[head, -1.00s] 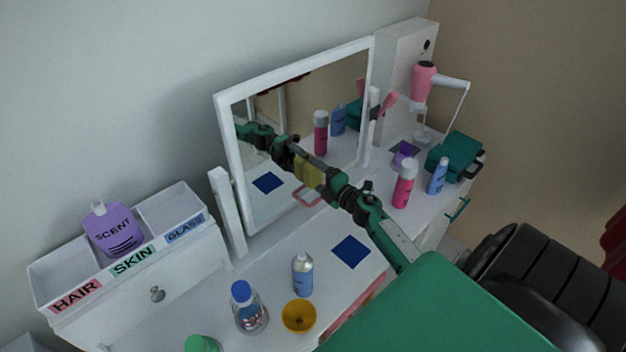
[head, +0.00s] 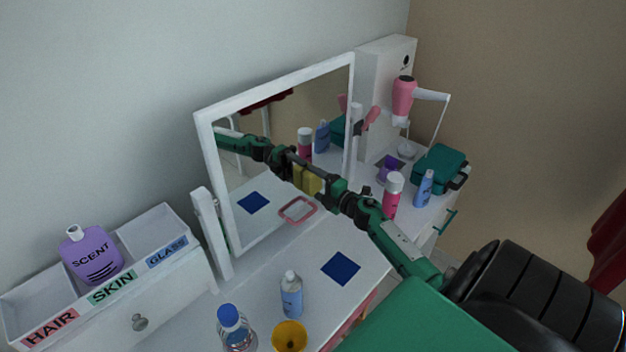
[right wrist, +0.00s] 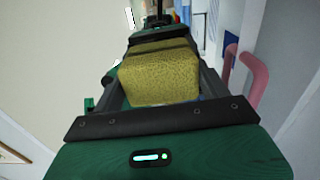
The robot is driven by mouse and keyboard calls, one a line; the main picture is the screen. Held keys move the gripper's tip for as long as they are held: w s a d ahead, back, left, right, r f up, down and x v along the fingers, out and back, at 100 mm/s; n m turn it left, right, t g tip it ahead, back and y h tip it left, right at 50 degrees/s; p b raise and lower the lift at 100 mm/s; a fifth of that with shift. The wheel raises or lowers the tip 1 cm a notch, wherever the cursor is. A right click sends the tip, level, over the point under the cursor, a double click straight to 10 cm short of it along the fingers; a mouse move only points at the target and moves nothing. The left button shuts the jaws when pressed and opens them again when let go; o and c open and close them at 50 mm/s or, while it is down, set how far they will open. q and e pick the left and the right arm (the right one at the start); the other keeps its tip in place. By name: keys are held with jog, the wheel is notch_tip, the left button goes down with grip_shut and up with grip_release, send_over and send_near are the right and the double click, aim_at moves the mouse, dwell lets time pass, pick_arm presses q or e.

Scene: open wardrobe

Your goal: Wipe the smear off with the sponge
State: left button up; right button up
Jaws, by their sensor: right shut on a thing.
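My right gripper (head: 322,187) is shut on the yellow sponge (head: 313,184) in front of the mirror (head: 204,140). The sponge also fills the middle of the right wrist view (right wrist: 160,78), between the fingers, with its reflection just beyond it. The sponge is close to the glass; I cannot tell whether it touches. A pink rounded outline (head: 298,209) shows at the lower part of the mirror, left of and below the sponge. I cannot make out a smear itself. My left gripper is not in view.
A blue square (head: 341,268), a blue bottle (head: 291,294), a yellow cup (head: 289,336) and a clear bottle (head: 232,326) are on the white tabletop. A pink can (head: 393,194) stands behind my right arm. A labelled organiser (head: 160,291) is at left.

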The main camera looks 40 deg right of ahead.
aim_at(263, 209)
jog(key=shift+d+f+b, duration=0.1)
jog(key=shift+d+b, duration=0.35)
jog(key=shift+d, duration=0.75)
jog(key=shift+w+a+r+p, duration=0.1)
jog(key=shift+a+r+p, duration=0.1)
jog(key=shift+a+p, duration=0.55)
jog(key=shift+s+a+p, duration=0.15)
jog(key=shift+a+p, duration=0.3)
jog(key=shift+a, duration=1.35)
jog(key=shift+s+a+p, duration=0.1)
jog(key=shift+a+p, duration=0.35)
jog(key=shift+a, duration=1.3)
jog(key=shift+s+a+f+p, duration=0.1)
jog(key=shift+a+p, duration=0.15)
jog(key=shift+a, duration=0.8)
jog(key=shift+s+a+r+p, duration=0.1)
jog(key=shift+s+a+p, duration=0.1)
jog(key=shift+a, duration=0.8)
jog(key=shift+s+a+f+p, duration=0.1)
jog(key=shift+a+p, duration=0.15)
jog(key=shift+a, duration=0.8)
jog(key=shift+s+a+p, duration=0.1)
jog(key=shift+a+p, duration=0.2)
jog(key=shift+a, duration=2.55)
jog(key=shift+s+d, duration=0.15)
jog(key=shift+s, duration=1.35)
jog(key=shift+s+d, duration=0.15)
jog(key=shift+s, duration=1.3)
